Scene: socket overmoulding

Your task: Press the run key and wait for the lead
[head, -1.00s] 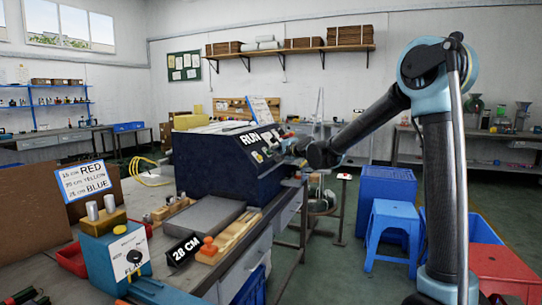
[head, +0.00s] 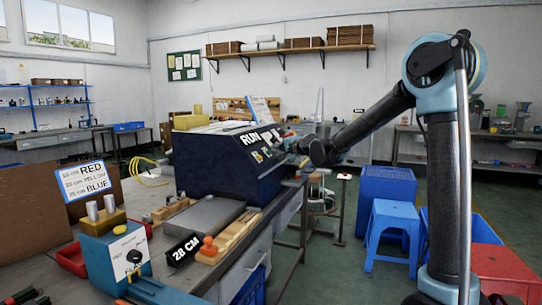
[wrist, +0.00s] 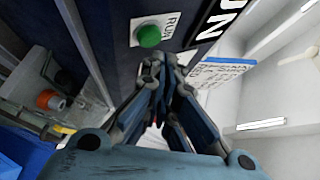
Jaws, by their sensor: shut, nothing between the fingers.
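The green run key (wrist: 149,37) sits on a white plate marked RUN on the dark face of the machine in the wrist view. My gripper (wrist: 158,62) is shut and empty, its fingertips just below the key in the picture; I cannot tell whether they touch it. I cannot make out a lead coming from the machine.
A blue unit with a dial (head: 130,256), a 28 CM sign (head: 185,250) and a wooden fixture with an orange knob (head: 209,246) stand on the near bench. A colour-length sign (head: 86,181) is at left.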

